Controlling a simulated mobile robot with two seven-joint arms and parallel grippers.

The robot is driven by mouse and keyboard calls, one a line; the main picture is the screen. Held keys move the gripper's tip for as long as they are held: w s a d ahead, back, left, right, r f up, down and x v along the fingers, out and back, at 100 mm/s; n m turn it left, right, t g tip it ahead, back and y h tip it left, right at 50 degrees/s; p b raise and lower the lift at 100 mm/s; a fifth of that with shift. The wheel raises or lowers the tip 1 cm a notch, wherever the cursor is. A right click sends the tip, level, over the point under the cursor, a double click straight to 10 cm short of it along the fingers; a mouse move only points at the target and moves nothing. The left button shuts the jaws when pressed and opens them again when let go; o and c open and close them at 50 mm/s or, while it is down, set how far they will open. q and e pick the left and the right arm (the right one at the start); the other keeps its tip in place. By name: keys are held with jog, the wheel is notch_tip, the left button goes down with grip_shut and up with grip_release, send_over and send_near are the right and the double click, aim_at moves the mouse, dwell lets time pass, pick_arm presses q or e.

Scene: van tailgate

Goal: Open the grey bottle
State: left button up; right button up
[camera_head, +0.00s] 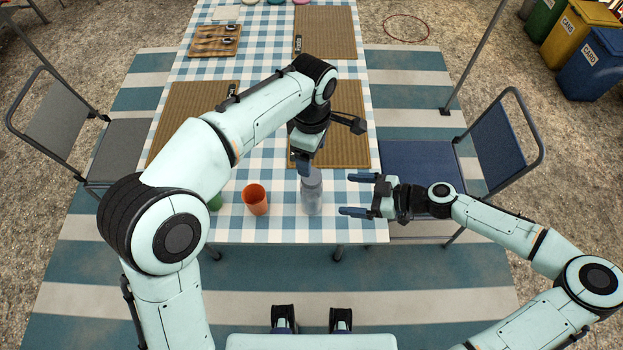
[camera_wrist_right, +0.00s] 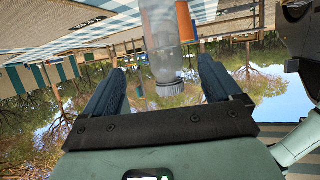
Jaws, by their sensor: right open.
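The grey bottle (camera_head: 312,198) stands upright near the front edge of the checked table. In the right wrist view, which is upside down, it shows as a translucent body (camera_wrist_right: 161,45) with its ribbed cap on. My right gripper (camera_head: 357,195) is open just right of the bottle, fingers pointing at it. In its wrist view the bottle appears between the two fingers, with no contact visible. My left gripper (camera_head: 305,165) hangs from above, close over the bottle's top. Its fingers are mostly hidden, so its opening and any contact with the cap are unclear.
An orange cup (camera_head: 256,198) stands left of the bottle, with a green item (camera_head: 215,201) partly behind my left arm. Woven placemats (camera_head: 346,150) lie farther back. A blue chair (camera_head: 420,165) stands at the table's right side, under my right gripper.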

aim_at(307, 192)
pick_arm(q)
jog(key=shift+s, duration=0.3)
pick_arm(e)
jog(key=x, duration=1.2)
jog(key=shift+s+a+r, duration=0.1)
jog(key=shift+s+r, duration=0.1)
jog(key=shift+s, duration=0.05)
jog(key=shift+w+a+f, duration=0.25)
jog(key=shift+a+f, duration=0.05)
jog(key=shift+a, duration=0.25)
